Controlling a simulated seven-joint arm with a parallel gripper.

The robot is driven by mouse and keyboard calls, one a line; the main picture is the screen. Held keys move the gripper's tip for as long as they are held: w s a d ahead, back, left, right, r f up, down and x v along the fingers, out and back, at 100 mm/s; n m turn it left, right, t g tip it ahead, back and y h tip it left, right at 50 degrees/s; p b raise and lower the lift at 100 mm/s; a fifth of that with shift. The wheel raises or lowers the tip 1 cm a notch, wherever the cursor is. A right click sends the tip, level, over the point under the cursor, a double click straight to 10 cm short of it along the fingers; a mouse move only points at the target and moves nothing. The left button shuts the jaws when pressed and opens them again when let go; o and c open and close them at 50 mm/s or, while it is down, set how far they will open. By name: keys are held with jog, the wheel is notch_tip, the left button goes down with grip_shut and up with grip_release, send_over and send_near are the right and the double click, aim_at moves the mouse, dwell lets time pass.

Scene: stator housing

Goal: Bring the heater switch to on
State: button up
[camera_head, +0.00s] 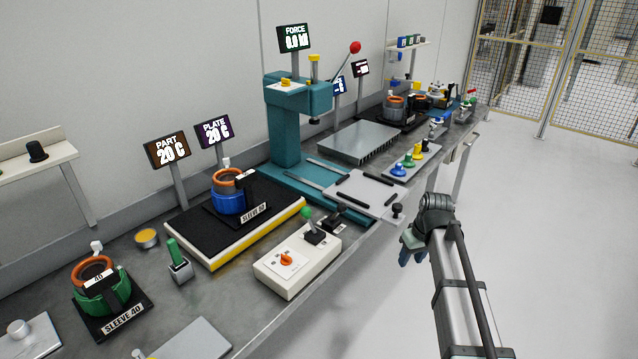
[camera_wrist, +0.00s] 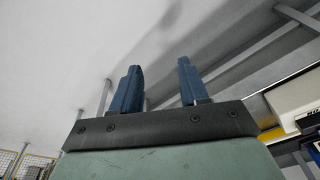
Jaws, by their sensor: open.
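The control box (camera_head: 296,262) is cream and stands at the bench's front edge. It carries an orange rotary knob (camera_head: 287,259) on a white marked plate; its labels are too small to read. A black-based lever with a green ball (camera_head: 306,213) stands at its back. I cannot tell from the labels which control is the heater switch or how it is set. My gripper (camera_head: 411,251) hangs off the bench front, to the right of the box and well apart from it. In the wrist view its two blue fingers (camera_wrist: 157,85) are apart with nothing between them.
Behind the box, the black heating plate (camera_head: 196,235) bears a blue sleeve (camera_head: 228,203); the displays read PART 20 C and PLATE 20 C. A teal press (camera_head: 288,140) stands further back. A green sleeve (camera_head: 100,300) is at left. Floor around my arm is clear.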

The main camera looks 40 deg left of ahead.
jog(key=s+a+r+n, duration=0.35)
jog(key=a+r, duration=0.65)
jog(key=a, duration=0.4)
jog(key=n+y, duration=0.1)
jog(key=n, duration=0.3)
send_near(305, 207)
jog(key=shift+m+g, duration=0.25)
jog(key=shift+g, duration=0.05)
jog(key=shift+w+x, duration=0.15)
jog(key=shift+x, duration=2.1)
jog(key=shift+w+x, duration=0.1)
jog(key=shift+x, duration=2.1)
jog(key=shift+f, duration=0.25)
jog(key=shift+c, duration=0.2)
